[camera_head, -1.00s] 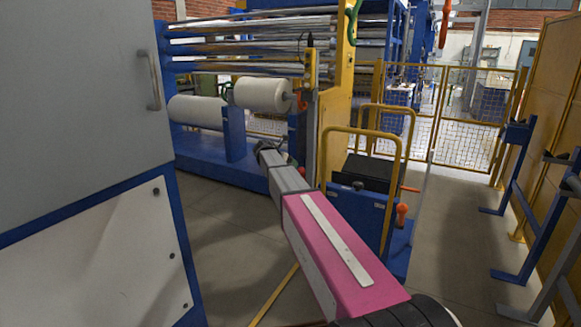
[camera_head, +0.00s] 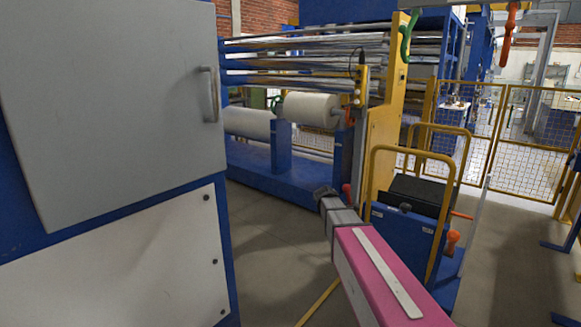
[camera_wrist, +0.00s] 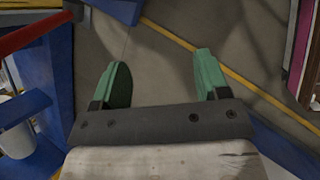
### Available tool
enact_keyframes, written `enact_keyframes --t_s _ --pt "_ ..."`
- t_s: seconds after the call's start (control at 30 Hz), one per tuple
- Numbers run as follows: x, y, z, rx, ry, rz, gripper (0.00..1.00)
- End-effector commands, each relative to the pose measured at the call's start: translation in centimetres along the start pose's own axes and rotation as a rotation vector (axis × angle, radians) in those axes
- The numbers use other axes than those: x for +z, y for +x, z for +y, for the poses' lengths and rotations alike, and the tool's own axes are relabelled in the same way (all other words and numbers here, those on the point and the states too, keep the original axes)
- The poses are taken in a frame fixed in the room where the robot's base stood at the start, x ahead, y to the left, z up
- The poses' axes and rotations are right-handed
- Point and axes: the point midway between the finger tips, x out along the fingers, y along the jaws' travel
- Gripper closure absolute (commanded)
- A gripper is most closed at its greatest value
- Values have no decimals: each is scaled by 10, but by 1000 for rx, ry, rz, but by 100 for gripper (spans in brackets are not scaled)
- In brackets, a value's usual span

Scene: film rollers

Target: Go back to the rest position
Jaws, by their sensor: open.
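My gripper (camera_wrist: 160,85) shows in the wrist view with its two green fingers wide apart. It is open, and nothing is between the fingers. Below it in that view is bare grey floor with a yellow line. In the head view my pink arm reaches forward from the bottom right. The gripper's fingers are hidden there behind the arm's far end.
A grey and blue cabinet (camera_head: 110,100) stands close on the left. Ahead is a roller machine with white rolls (camera_head: 310,108). A blue trolley (camera_head: 405,235) with yellow handles stands right of my arm. A yellow mesh fence (camera_head: 525,135) closes the back right. Floor (camera_head: 270,240) is clear between cabinet and trolley.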

Motion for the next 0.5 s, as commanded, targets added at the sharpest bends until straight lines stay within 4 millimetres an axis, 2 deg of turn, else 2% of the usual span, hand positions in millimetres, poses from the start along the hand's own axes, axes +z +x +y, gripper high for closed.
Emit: enact_keyframes --t_s 0.03,0.2,0.4,0.5 --pt "2 4 -36 -38 114 34 31" --pt "-4 13 -121 -182 528 126 31" --pt "-10 11 -211 -390 996 166 31" --pt "-13 7 -243 -480 1178 161 31"
